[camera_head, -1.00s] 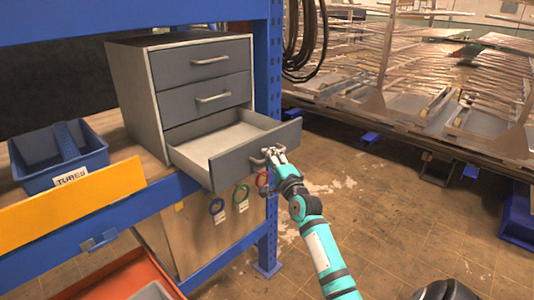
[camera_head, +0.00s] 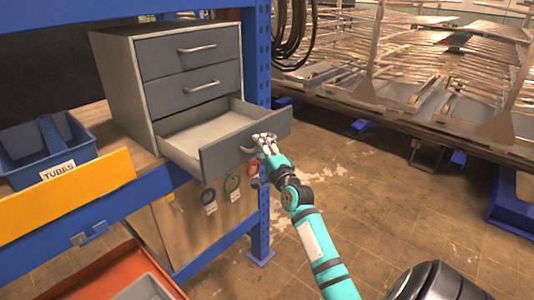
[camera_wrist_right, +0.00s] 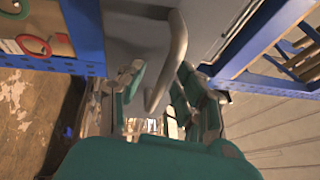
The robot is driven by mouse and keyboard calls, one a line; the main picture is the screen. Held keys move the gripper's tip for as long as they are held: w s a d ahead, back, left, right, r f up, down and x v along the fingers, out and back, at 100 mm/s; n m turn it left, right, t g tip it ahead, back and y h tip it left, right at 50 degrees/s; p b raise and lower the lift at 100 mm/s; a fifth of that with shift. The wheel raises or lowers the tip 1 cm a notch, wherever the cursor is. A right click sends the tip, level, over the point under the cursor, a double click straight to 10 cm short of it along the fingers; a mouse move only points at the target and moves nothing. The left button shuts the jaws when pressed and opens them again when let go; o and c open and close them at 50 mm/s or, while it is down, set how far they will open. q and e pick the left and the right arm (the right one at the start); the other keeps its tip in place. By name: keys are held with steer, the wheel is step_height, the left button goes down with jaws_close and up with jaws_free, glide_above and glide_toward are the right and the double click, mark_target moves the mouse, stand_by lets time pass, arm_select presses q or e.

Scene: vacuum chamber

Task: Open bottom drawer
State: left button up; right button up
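The grey cabinet (camera_head: 118,92) on the bench has three drawers. Its bottom drawer (camera_head: 222,152) is pulled well out, showing an empty pale interior. The two drawers above are closed. My right gripper (camera_head: 264,140) is at the right part of the bottom drawer's handle (camera_head: 246,150). In the right wrist view, the bar handle (camera_wrist_right: 168,62) lies between the fingers of my gripper (camera_wrist_right: 158,85). The fingers stand apart with visible gaps beside the bar. Whether one touches it, I cannot tell. My left gripper is not in view.
A blue bin labelled TUBES (camera_head: 70,172) stands on the bench left of the cabinet. A blue post (camera_head: 262,220) rises beside the drawer. Coloured rings (camera_head: 232,183) hang below it. Open floor (camera_head: 400,215) lies to the right.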

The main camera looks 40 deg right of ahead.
steer(key=v, duration=1.1)
steer(key=shift+s, duration=0.2)
steer(key=shift+a, duration=0.1)
steer(key=a+f+n+g+y, duration=0.1)
steer(key=a+f+n+g, duration=0.15)
steer(key=f, duration=0.95)
steer(key=a+f+n+g+y, duration=0.2)
steer(key=a+f+n, duration=0.1)
steer(key=f, duration=1)
steer(key=s+a+f+n+g+y+b, duration=0.1)
steer(key=s+a+f+n+g, duration=0.15)
steer(key=f, duration=0.55)
steer(key=s+a+f+n+g, duration=0.2)
steer(key=s+a+f+n, duration=0.15)
steer(key=f, duration=0.45)
steer(key=s+a+f+n+g, duration=0.3)
steer(key=s+f, duration=0.5)
steer(key=s, duration=0.4)
steer(key=s+a+f+n+g+y, duration=0.1)
steer(key=s+a+f+n+g, duration=0.2)
steer(key=s, duration=0.9)
steer(key=s+a+f+n+g+y+b, duration=0.1)
steer(key=s+a+f+n+g, duration=0.2)
steer(key=s+a+f+n, duration=0.4)
steer(key=s+f, duration=0.5)
steer(key=f, duration=0.2)
steer(key=shift+a, duration=0.4)
